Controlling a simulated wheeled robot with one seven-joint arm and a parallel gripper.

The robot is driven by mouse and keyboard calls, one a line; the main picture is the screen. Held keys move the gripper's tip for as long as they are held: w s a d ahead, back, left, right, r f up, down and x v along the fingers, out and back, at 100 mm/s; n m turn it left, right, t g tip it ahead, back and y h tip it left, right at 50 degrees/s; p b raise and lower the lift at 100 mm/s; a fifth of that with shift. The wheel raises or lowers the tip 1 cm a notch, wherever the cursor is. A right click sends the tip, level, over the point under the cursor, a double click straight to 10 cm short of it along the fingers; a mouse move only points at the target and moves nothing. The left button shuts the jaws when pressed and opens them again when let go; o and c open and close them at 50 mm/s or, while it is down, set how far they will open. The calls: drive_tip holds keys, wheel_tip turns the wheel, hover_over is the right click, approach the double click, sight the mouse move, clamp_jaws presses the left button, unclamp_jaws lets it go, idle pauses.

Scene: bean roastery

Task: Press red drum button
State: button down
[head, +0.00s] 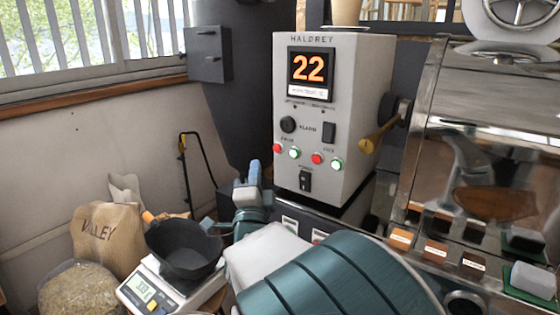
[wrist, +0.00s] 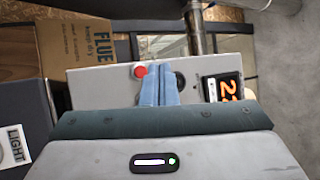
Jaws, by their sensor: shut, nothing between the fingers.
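The grey control panel (head: 345,80) has two pairs of lit buttons. The red drum button (head: 277,147) is the leftmost, beside a green one (head: 294,153). My gripper (head: 254,166) is shut and empty, with its blue fingers to the left of the panel and a little lower than the red button. In the wrist view the panel appears turned on its side. The red button (wrist: 140,71) shows just left of my fingertips (wrist: 160,68). I cannot tell the gap in depth between fingertips and panel. My fingers and gripper body hide the lower part of the panel there.
A second red button (head: 317,158) and green button (head: 337,164) sit to the right. A black pan (head: 185,250) rests on a scale (head: 147,291) at lower left.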

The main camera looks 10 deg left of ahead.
drive_tip(key=shift+s+a+r+m+t, duration=0.2)
drive_tip(key=shift+s+a+t, duration=0.2)
drive_tip(key=shift+s+a, duration=0.1)
drive_tip(key=shift+s+a+r+m+t, duration=0.15)
drive_tip(key=shift+s+a+m+t, duration=0.05)
drive_tip(key=shift+s+a+t, duration=0.25)
drive_tip(key=shift+w, duration=0.1)
approach(278, 148)
drive_tip(key=w+a+r, duration=0.3)
drive_tip(key=r, duration=0.1)
drive_tip(key=shift+w+r+b, duration=0.1)
drive_tip(key=shift+w+b, duration=0.5)
drive_tip(key=shift+w+d+b, duration=0.1)
drive_tip(key=shift+w+b, duration=0.05)
drive_tip(key=shift+b, duration=0.2)
idle(0.9)
